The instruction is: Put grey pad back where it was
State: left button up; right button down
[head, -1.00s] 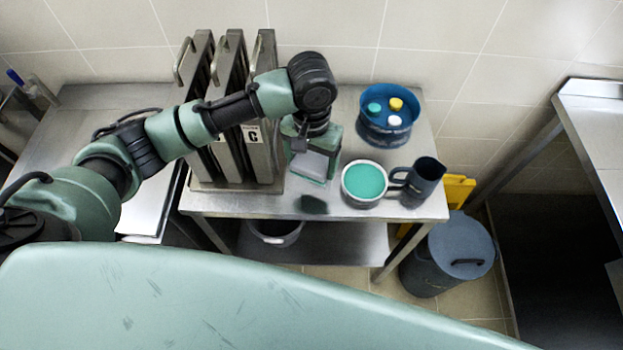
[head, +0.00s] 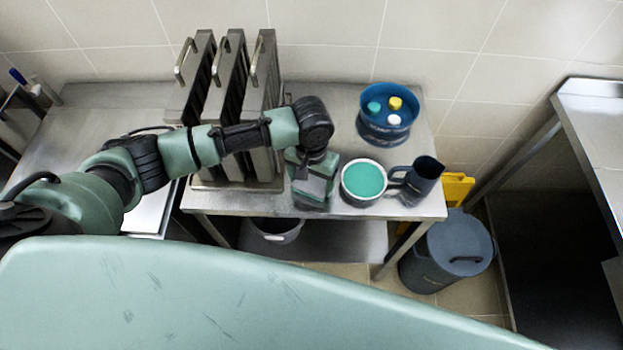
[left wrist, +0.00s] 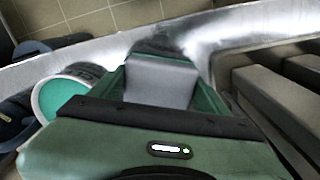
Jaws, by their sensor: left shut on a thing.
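My left gripper (head: 313,192) is over the steel table, between the filter rack and the white-rimmed pot of teal liquid (head: 363,180). In the left wrist view its two green fingers are shut on the grey pad (left wrist: 160,82), which hangs between them. In the head view the gripper mostly hides the pad. The pot also shows at the left of the left wrist view (left wrist: 62,98), beside the gripper and apart from it. I cannot tell whether the pad touches the table. My right gripper is not in view.
Upright steel filters (head: 262,105) stand close on the gripper's left. A blue tub (head: 386,128) with teal, yellow and white round things stands at the back right. A dark jug (head: 421,180) is right of the pot. A lidded grey bin (head: 447,262) stands on the floor.

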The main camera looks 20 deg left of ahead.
aim_at(312, 182)
pick_arm(q)
jog(key=o, duration=1.2)
notch_tip(312, 182, up, 12)
jog(key=b, duration=0.1)
